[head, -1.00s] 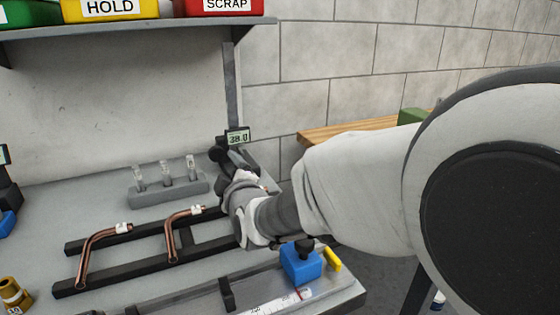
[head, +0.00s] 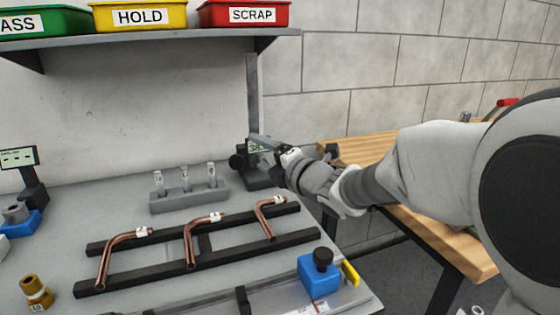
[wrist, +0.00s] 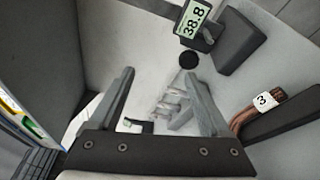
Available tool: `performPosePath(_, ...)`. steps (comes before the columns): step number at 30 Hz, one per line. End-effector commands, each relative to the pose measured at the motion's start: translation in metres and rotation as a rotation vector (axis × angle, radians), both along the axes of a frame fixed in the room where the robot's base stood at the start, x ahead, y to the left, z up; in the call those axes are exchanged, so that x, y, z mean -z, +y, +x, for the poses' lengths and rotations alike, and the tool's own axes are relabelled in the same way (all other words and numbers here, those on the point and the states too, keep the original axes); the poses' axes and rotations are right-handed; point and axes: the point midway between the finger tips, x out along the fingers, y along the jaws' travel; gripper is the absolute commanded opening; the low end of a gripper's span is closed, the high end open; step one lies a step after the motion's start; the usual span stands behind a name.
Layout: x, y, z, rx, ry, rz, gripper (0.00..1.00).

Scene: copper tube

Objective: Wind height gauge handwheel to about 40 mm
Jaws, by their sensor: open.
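The height gauge stands at the back right of the bench, its dark base (head: 262,180) partly behind my gripper. Its display (wrist: 193,25) reads 38.8 in the wrist view; in the head view the display (head: 257,146) is partly covered. A black round knob, which looks like the handwheel (wrist: 188,60), sits just below the display in the wrist view; a dark round part (head: 237,161) shows at the gauge's left in the head view. My gripper (wrist: 160,74) is open and empty, with the knob beyond the right fingertip, seemingly apart. In the head view my gripper (head: 270,145) overlaps the gauge.
A grey holder (head: 190,200) with small clear pieces stands left of the gauge. Bent copper tubes (head: 200,222) lie on a black rack in front. A blue block (head: 318,272) is at the front right. A shelf (head: 150,48) with bins hangs above.

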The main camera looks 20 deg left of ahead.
Motion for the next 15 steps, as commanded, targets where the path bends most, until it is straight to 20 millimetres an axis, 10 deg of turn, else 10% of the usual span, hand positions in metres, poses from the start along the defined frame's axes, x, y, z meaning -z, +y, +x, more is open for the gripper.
performPosePath(15,0.024,-0.047,0.009,-0.231,-0.286,-0.371,0.81)
